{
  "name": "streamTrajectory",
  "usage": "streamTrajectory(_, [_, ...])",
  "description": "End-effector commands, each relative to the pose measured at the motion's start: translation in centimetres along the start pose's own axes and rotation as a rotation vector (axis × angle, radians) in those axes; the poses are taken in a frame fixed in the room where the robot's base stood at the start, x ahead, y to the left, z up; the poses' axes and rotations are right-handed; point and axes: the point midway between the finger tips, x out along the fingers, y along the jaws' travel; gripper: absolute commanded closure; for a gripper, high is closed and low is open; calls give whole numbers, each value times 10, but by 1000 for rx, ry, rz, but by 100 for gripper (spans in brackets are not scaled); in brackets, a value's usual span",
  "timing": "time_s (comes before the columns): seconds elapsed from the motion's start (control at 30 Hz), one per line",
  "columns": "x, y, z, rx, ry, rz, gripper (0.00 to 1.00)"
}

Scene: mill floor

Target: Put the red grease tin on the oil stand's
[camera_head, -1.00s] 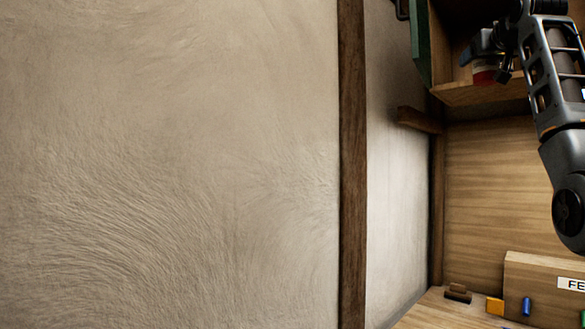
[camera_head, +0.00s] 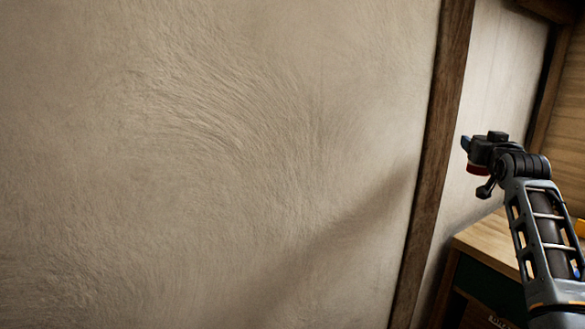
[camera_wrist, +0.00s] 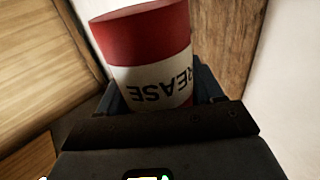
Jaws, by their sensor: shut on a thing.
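The red grease tin (camera_wrist: 146,50) fills the middle of the wrist view. It is red with a white band lettered "REASE", upside down in that picture. My gripper (camera_wrist: 160,100) is shut on the tin, with a blue-grey finger on each side of it. In the head view my gripper (camera_head: 474,158) is at the right, in front of pale wall, and a small red part of the tin (camera_head: 477,169) shows under it. The tin is held in the air, clear of the bench. The oil stand is not recognisable in either view.
A rough plaster wall (camera_head: 220,150) fills most of the head view. A dark wooden post (camera_head: 437,130) runs down it. A wooden bench top (camera_head: 490,243) with a dark green front lies below my gripper at the right.

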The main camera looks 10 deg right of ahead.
Motion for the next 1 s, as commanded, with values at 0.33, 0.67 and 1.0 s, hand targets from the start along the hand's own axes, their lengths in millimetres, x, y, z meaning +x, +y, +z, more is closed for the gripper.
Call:
streamTrajectory(0.33, [-64,-83,162,-1,-6,-92,75])
streamTrajectory(0.67, [-168,-146,292,-1,-7,-197,75])
streamTrajectory(1.0, [-310,-187,395,-1,-6,-323,75])
